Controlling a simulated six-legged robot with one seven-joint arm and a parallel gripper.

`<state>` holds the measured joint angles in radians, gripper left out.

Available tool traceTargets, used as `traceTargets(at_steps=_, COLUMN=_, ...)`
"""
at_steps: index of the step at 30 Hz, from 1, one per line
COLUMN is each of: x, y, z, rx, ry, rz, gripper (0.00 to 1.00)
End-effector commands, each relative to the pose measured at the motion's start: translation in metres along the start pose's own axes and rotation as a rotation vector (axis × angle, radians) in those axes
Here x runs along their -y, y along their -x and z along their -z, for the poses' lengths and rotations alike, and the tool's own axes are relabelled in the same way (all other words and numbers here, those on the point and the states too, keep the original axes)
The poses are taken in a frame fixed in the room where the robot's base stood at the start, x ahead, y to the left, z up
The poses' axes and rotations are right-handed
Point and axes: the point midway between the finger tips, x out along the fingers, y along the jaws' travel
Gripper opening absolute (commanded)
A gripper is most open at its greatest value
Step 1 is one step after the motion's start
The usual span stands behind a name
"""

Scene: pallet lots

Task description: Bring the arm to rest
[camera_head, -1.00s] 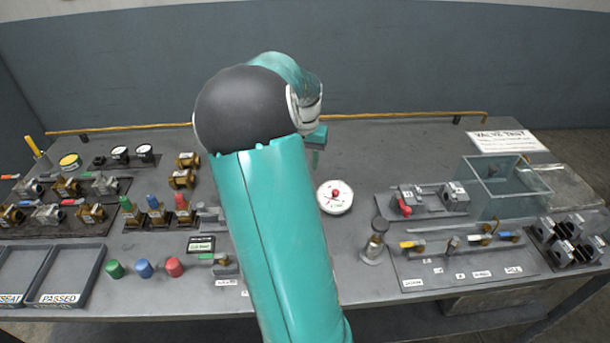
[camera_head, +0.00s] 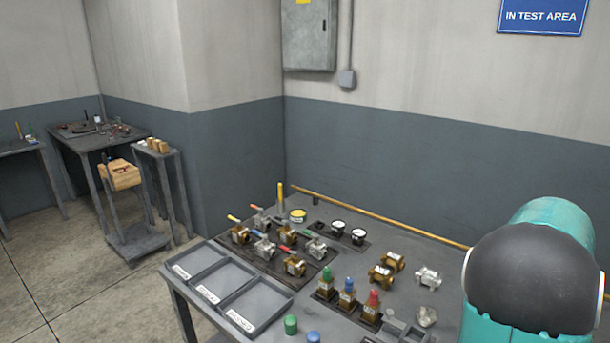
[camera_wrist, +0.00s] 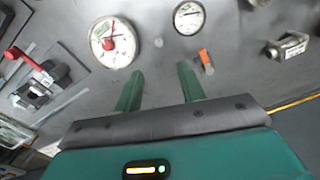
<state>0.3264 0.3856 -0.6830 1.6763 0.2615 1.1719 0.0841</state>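My arm (camera_head: 530,275), teal with a dark rounded joint, stands at the right edge of the head view, over the right part of the bench. Its far end is out of that view. In the wrist view my gripper (camera_wrist: 160,80) shows two green fingers spread apart with nothing between them, so it is open and empty. Beyond the fingertips lie a large white dial gauge (camera_wrist: 113,42) and a smaller gauge (camera_wrist: 188,17) on the grey bench top. An orange-tipped part (camera_wrist: 206,60) lies right of the fingers. I cannot tell their exact distance from the fingers.
The bench (camera_head: 345,205) holds several brass and steel valves, coloured caps and labelled trays (camera_head: 255,300). A red-handled valve (camera_wrist: 38,80) shows left in the wrist view. A yellow rail (camera_head: 380,217) runs along the back. Side tables (camera_head: 85,140) stand far left, with open floor before them.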

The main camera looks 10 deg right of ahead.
Motion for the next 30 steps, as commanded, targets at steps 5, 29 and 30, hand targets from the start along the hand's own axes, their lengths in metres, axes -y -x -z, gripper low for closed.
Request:
traceTargets(at_steps=5, x=0.029, y=0.016, z=-0.035, rx=-0.011, ry=0.093, rz=0.062, gripper=0.40)
traceTargets(at_steps=29, x=0.108, y=0.085, z=-0.358, rx=-0.314, ry=0.968, rz=0.293, gripper=0.40)
traceTargets(at_steps=30, x=0.105, y=0.084, z=-0.370, rx=-0.339, ry=1.007, rz=0.292, gripper=0.40)
